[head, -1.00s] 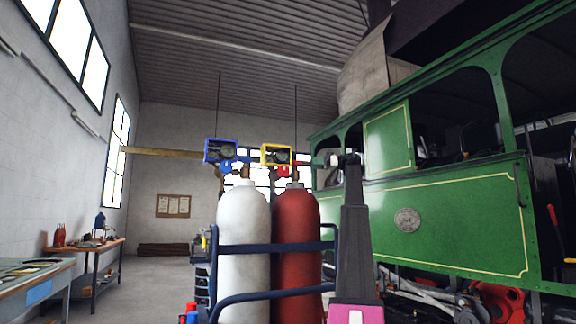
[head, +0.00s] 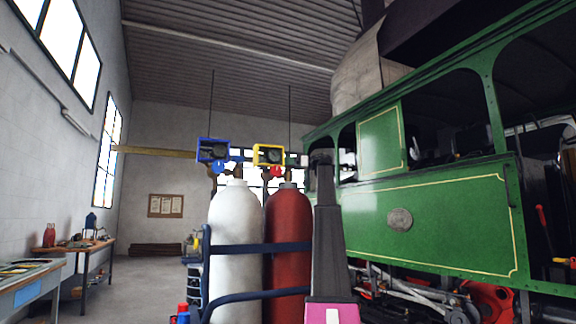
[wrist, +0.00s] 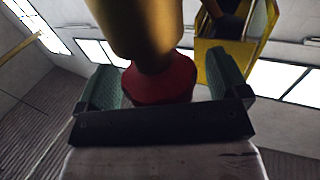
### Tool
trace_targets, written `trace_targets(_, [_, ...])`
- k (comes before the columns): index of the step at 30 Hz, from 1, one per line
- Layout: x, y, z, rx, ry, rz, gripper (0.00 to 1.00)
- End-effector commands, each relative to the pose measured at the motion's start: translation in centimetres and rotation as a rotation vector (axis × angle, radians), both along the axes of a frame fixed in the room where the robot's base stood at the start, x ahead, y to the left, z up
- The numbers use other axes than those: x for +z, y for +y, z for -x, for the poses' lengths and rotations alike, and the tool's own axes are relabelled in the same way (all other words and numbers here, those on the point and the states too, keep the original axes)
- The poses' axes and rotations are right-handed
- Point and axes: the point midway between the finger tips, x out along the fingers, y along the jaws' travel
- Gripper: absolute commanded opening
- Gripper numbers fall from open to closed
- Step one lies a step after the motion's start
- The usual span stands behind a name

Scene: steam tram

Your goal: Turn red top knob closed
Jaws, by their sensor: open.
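The red top knob (head: 277,171) is on the valve of the red gas cylinder (head: 288,230), just below the yellow-framed gauge (head: 269,155). In the wrist view the red knob (wrist: 160,82) sits between the two green-padded fingers of my gripper (wrist: 164,72), under a brass fitting (wrist: 140,28). The fingers stand apart on either side of the knob. I cannot tell whether a pad touches it. In the head view my gripper is small and partly hidden by my arm.
A white cylinder (head: 235,240) with a blue-framed gauge (head: 212,151) stands to the left in the same blue trolley (head: 240,248). The green steam tram (head: 440,220) stands close on the right. A workbench (head: 88,246) is at the far left, with open floor before it.

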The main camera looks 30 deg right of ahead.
Motion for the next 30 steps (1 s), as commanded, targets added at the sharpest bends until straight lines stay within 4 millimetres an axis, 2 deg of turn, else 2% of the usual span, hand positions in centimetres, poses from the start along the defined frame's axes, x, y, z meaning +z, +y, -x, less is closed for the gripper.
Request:
trace_targets(2, [0.00, -0.01, 0.00, 0.000, 0.000, 0.000, 0.90])
trace_targets(6, [0.00, -0.02, 0.01, 0.000, 0.000, 0.000, 0.44])
trace_targets(20, [-0.08, 0.06, 0.17, -0.074, 0.000, 0.000, 0.43])
trace_targets(30, [-0.15, 0.21, 0.31, -0.338, -0.002, 0.000, 0.43])
